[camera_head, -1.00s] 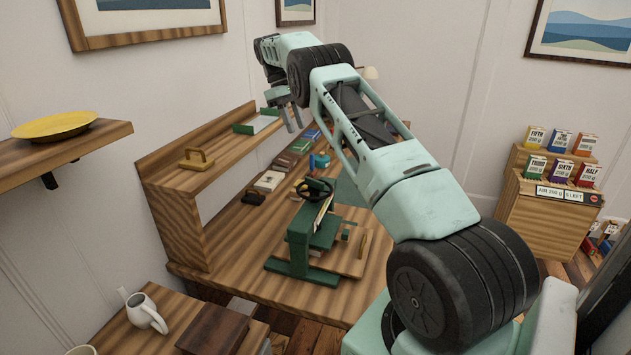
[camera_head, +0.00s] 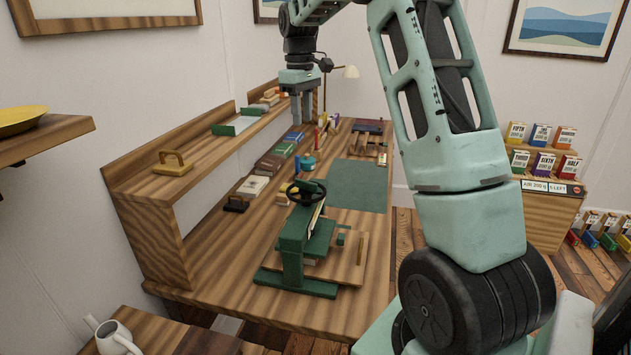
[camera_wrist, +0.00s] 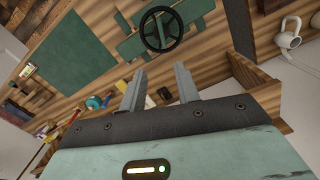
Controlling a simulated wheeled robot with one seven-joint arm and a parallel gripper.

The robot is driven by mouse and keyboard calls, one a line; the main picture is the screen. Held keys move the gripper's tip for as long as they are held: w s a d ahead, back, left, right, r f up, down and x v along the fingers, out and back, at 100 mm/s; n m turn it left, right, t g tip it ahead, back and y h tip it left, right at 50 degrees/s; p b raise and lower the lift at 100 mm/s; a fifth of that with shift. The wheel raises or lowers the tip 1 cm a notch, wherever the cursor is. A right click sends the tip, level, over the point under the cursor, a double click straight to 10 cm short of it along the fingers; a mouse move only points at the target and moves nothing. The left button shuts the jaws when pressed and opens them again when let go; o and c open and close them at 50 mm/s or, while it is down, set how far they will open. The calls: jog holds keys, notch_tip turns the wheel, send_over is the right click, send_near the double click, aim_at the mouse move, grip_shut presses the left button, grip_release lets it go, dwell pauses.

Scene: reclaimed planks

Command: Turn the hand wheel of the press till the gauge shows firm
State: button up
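The green press (camera_head: 295,250) stands on the wooden desk, with its black hand wheel (camera_head: 307,193) on top. In the wrist view the hand wheel (camera_wrist: 161,29) shows from above, beyond the fingertips. My gripper (camera_head: 302,108) hangs fingers down above the desk, higher than the wheel and behind it, touching nothing. In the wrist view its two fingers (camera_wrist: 162,82) are apart with nothing between them. I cannot make out a gauge on the press. Something pale, perhaps paper or a book, leans at the press beside the wheel.
A raised wooden shelf (camera_head: 150,178) runs along the wall, holding a wooden-handled block (camera_head: 172,163) and a green tray (camera_head: 236,125). Books (camera_head: 268,165) and a teal pot (camera_head: 308,162) stand behind the press. A green mat (camera_head: 358,185) lies clear. A white jug (camera_head: 113,337) stands at front left.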

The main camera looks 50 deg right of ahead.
aim_at(306, 181)
jog(key=f, duration=0.6)
jog(key=s+f+p, duration=0.1)
jog(key=f, duration=0.4)
jog(key=f+p, duration=0.1)
jog(key=f, duration=0.5)
jog(key=shift+s+a+f, duration=0.2)
jog(key=shift+a+f, duration=0.05)
jog(key=shift+f, duration=0.05)
grip_shut()
